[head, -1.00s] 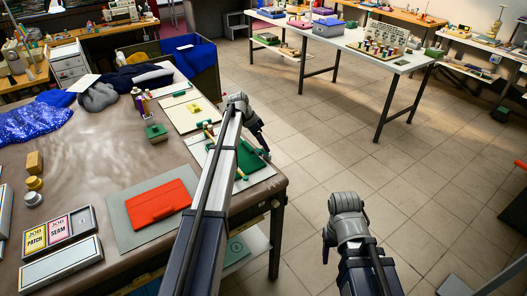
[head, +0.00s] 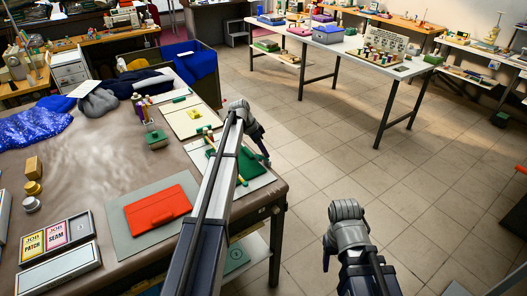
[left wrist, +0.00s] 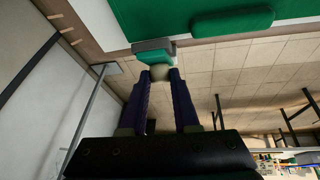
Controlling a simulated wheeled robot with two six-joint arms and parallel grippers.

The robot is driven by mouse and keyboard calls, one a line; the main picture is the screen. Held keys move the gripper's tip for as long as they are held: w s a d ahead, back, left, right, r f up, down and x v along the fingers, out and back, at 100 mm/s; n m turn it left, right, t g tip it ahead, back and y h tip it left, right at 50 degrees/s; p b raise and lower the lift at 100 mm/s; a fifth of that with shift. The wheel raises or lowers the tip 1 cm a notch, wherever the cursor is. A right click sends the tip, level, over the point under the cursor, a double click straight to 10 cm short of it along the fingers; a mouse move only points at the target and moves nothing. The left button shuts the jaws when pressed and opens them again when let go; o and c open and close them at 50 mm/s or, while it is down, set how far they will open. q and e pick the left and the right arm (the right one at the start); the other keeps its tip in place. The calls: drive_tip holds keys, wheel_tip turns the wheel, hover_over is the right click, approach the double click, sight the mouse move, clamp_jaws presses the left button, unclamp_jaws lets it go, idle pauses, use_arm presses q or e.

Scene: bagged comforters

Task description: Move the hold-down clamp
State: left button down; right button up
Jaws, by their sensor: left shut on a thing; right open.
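My left gripper (head: 262,161) is at the right edge of the work table, over the corner of a pale board (head: 262,180) with green cloth (head: 248,167). In the left wrist view its two fingers (left wrist: 160,76) are shut on the pale round knob of a small clamp with a grey and green body (left wrist: 153,49). The clamp body lies at the edge of the board, beside the green cloth (left wrist: 160,15); I cannot tell whether it touches the board. My right gripper (head: 326,262) is open and empty over the floor, right of the table.
An orange folder (head: 158,207) lies on a grey mat (head: 125,225). A cream board (head: 188,120) and a green block (head: 156,139) are behind. Job trays (head: 55,240) stand at the front left. The tiled floor (head: 330,150) right of the table is clear.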

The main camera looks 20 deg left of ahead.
sight(269, 160)
idle(0.3)
use_arm(q)
drive_tip(key=shift+w+d+r+g+y+p, duration=0.2)
drive_tip(key=shift+w+g+y+p, duration=0.1)
drive_tip(key=shift+g+p, duration=0.2)
drive_tip(key=shift+w+d+g+y+p, duration=0.2)
drive_tip(key=shift+w+g+y+p, duration=0.1)
drive_tip(key=shift+g+y, duration=0.15)
drive_tip(key=shift+w+d+f+g+y, duration=0.1)
drive_tip(key=shift+w+d+g+y, duration=0.15)
drive_tip(key=shift+g, duration=0.25)
drive_tip(key=shift+w+d+g+y, duration=0.1)
drive_tip(key=shift+g+y, duration=0.2)
drive_tip(key=shift+g, duration=0.15)
drive_tip(key=shift+w+d+f+n+g+y+b, duration=0.1)
drive_tip(key=shift+w+d+n+g+y+b, duration=0.2)
drive_tip(key=shift+g+y, duration=0.5)
drive_tip(key=shift+s, duration=0.1)
drive_tip(key=c, duration=0.7)
unclamp_jaws()
drive_tip(key=shift+o, duration=0.2)
